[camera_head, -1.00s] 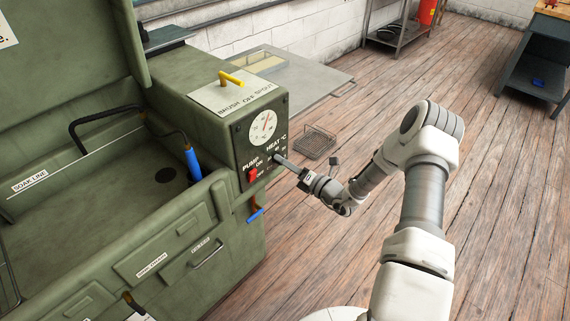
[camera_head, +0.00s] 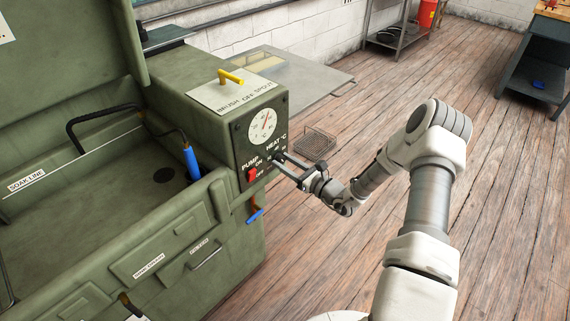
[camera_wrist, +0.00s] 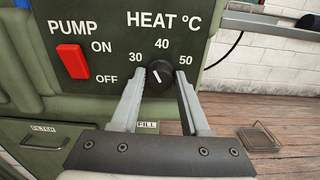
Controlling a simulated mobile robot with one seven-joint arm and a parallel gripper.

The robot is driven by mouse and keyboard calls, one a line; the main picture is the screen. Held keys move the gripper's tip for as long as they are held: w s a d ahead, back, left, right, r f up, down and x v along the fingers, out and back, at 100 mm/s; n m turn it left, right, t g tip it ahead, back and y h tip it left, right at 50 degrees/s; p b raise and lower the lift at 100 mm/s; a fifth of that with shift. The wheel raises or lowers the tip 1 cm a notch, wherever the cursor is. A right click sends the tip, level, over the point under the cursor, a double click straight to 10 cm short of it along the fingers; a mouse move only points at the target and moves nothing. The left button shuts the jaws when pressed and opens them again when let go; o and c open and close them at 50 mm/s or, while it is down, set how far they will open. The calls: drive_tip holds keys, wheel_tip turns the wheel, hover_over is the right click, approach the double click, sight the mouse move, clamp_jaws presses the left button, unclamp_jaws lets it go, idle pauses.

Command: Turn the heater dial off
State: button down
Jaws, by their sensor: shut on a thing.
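The heater dial (camera_wrist: 158,78) is a small round black knob with a white pointer mark, below the HEAT °C label on the green panel (camera_wrist: 225,52). The numbers 30, 40 and 50 are printed around it. The mark points upward and slightly left, between 30 and 40 as far as I can tell. My gripper (camera_wrist: 160,80) has one finger on each side of the dial and is shut on it. In the head view my gripper (camera_head: 279,160) reaches the panel's lower right part, and its fingers hide the dial there.
A red pump switch (camera_wrist: 73,61) sits left of the dial, and it also shows in the head view (camera_head: 252,175). A round gauge (camera_head: 262,126) is above. A wire basket (camera_head: 316,142) stands on the floor behind my gripper. The wooden floor to the right is mostly clear.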

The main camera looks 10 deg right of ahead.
drive_tip(key=n+b, duration=0.1)
drive_tip(key=n, duration=0.3)
drive_tip(key=shift+n, duration=0.4)
drive_tip(key=n+b, duration=0.3)
drive_tip(key=n, duration=0.2)
drive_tip(key=shift+f, duration=0.15)
drive_tip(key=n+b, duration=0.5)
drive_tip(key=n, duration=0.1)
drive_tip(key=shift+n+b, duration=1.3)
drive_tip(key=shift+c, duration=2)
unclamp_jaws()
